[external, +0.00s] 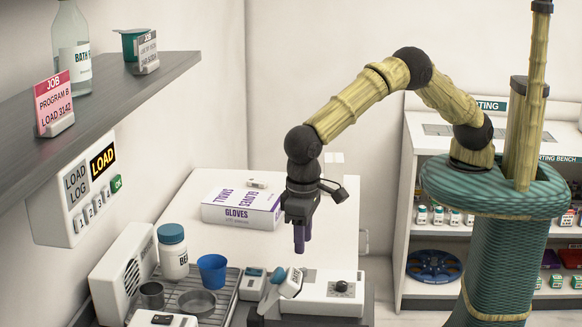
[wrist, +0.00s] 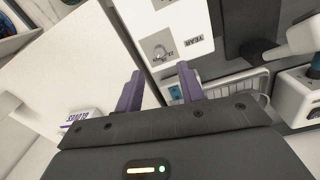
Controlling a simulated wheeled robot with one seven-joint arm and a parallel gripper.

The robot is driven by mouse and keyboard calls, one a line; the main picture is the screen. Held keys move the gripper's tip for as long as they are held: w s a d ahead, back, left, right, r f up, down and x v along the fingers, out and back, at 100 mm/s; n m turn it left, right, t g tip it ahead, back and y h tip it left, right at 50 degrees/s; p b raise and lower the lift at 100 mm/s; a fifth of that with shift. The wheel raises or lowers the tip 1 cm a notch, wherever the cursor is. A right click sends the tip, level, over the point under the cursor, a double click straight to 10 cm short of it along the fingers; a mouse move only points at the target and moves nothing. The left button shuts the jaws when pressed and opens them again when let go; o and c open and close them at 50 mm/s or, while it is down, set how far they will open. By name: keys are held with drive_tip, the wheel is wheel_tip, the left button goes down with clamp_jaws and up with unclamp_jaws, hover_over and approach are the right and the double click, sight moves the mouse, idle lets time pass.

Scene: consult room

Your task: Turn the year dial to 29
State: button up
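The year dial is a small round knob (wrist: 160,52) on a white stamp device (wrist: 180,20) with a "YEAR" label in the wrist view. Small numbers beside the knob are too blurred to read. In the external view the knob looks dark (external: 341,286) on the white device (external: 318,298). My gripper (wrist: 160,87) has its two purple fingers apart, with nothing between them. In the external view my gripper (external: 300,238) points down, above and to the left of the knob, not touching it.
A gloves box (external: 242,207) lies on the white table behind. A tray (external: 222,299) with a blue cup (external: 212,270), a bottle (external: 173,252) and metal dishes stands left of the device. A grey shelf (external: 110,97) overhangs at the left. The air around my gripper is clear.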

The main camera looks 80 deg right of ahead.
wheel_tip(320, 180, up, 10)
drive_tip(key=shift+a+r+b, duration=0.15)
drive_tip(key=shift+b, duration=0.3)
drive_tip(key=w+d+f+t, duration=0.1)
drive_tip(key=d, duration=2.6)
drive_tip(key=s+d+f+n+t, duration=0.1)
drive_tip(key=s+d+f, duration=0.3)
drive_tip(key=s+d, duration=1.1)
drive_tip(key=shift+s+d+n+t, duration=0.3)
drive_tip(key=shift+d+n, duration=0.2)
drive_tip(key=shift+d, duration=0.1)
drive_tip(key=shift+o, duration=0.4)
